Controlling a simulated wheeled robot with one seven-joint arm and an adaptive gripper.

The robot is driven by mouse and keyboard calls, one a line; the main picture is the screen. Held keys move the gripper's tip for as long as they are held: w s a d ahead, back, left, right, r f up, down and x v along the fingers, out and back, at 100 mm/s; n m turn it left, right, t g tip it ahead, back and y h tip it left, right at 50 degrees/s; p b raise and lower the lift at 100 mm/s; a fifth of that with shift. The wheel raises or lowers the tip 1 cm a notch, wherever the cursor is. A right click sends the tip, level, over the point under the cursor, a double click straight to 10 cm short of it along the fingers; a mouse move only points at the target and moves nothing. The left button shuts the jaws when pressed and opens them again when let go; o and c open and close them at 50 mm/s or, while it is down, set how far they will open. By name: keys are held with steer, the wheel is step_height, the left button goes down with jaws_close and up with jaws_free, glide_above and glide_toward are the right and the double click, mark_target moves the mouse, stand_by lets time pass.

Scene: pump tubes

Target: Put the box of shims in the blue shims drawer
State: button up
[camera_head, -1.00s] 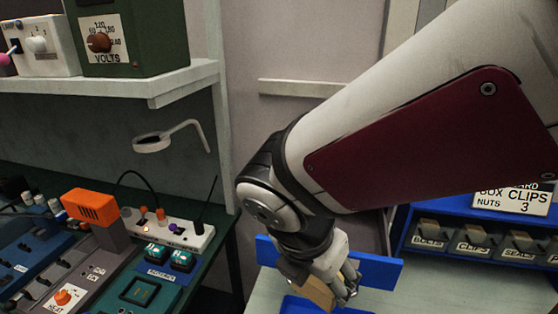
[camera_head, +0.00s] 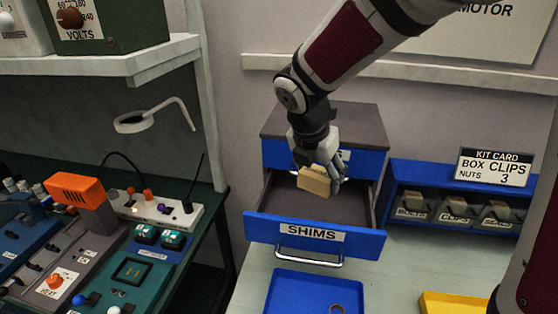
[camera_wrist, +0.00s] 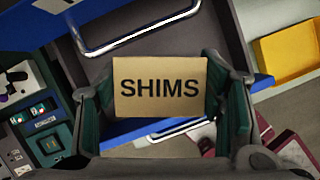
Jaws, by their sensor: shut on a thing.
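The box of shims (camera_head: 314,181) is a small tan carton, and its SHIMS label faces the wrist camera (camera_wrist: 160,88). My gripper (camera_head: 326,174) is shut on it, with a finger on each side in the wrist view (camera_wrist: 160,100). The blue shims drawer (camera_head: 262,229) is pulled open, with a SHIMS label and a metal handle on its front. In the head view the box is over the drawer's open inside, toward the back. I cannot tell whether it touches the drawer floor.
The drawer cabinet (camera_head: 277,120) has another blue drawer above, its label partly hidden by my gripper. A blue tray (camera_head: 285,290) lies in front, and a yellow tray (camera_head: 450,305) is at lower right. A blue bin rack (camera_head: 400,185) stands right. Control panels fill the left bench.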

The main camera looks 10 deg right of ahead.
glide_toward(317, 215)
steer(key=x, duration=0.5)
steer(key=shift+b, duration=0.4)
steer(key=shift+w+d+f, duration=0.1)
steer(key=shift+w+f, duration=0.05)
steer(key=shift+f, duration=0.25)
steer(key=shift+f, duration=0.1)
steer(key=o, duration=1.3)
